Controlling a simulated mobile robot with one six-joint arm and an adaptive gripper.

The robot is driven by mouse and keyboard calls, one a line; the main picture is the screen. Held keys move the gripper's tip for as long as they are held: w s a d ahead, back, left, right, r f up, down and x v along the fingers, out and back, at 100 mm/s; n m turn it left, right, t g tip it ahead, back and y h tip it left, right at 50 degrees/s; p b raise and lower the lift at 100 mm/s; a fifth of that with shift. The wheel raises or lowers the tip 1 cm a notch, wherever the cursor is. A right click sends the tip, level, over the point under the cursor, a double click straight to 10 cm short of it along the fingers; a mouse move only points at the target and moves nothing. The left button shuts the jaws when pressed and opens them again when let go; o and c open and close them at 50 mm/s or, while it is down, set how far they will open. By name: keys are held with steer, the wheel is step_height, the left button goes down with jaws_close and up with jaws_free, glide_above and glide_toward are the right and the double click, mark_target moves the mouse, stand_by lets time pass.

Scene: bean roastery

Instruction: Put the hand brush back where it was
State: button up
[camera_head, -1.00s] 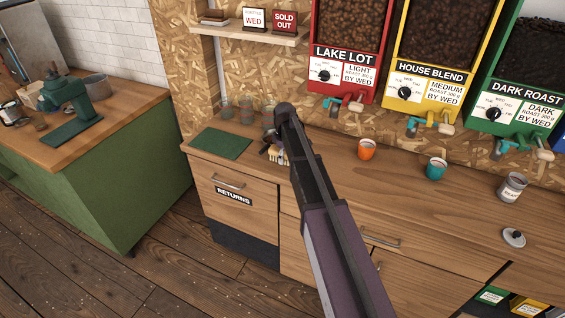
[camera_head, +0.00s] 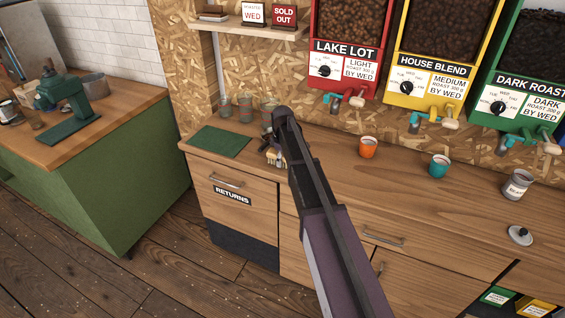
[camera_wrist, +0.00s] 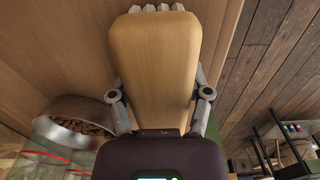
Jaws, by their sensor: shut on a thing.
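The hand brush (camera_wrist: 153,65) fills the middle of the wrist view, with a tan wooden back and pale bristles at its top edge. My gripper (camera_wrist: 158,100) is shut on it, one finger at each side. In the head view the brush (camera_head: 276,158) shows only in part, its pale bristles beside my arm, over the counter near the green mat (camera_head: 219,142). My arm hides most of the brush and gripper there. I cannot tell whether the brush touches the counter.
Several clear glasses (camera_head: 245,110) stand against the back wall behind the mat. A metal bowl of beans (camera_wrist: 75,125) is close to my gripper in the wrist view. An orange cup (camera_head: 367,148), a teal cup (camera_head: 438,166) and a can (camera_head: 517,185) stand to the right.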

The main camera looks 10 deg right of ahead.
steer(key=shift+f, duration=0.2)
steer(key=o, duration=1)
steer(key=shift+r, duration=0.25)
step_height(320, 180, up, 12)
steer(key=p, duration=1.2)
steer(key=shift+s, duration=0.1)
stand_by(0.3)
steer(key=s+m, duration=0.3)
steer(key=s, duration=0.6)
steer(key=s+m, duration=0.4)
steer(key=s, duration=0.6)
steer(key=s+m, duration=0.3)
steer(key=s, duration=0.7)
steer(key=shift+m, duration=0.4)
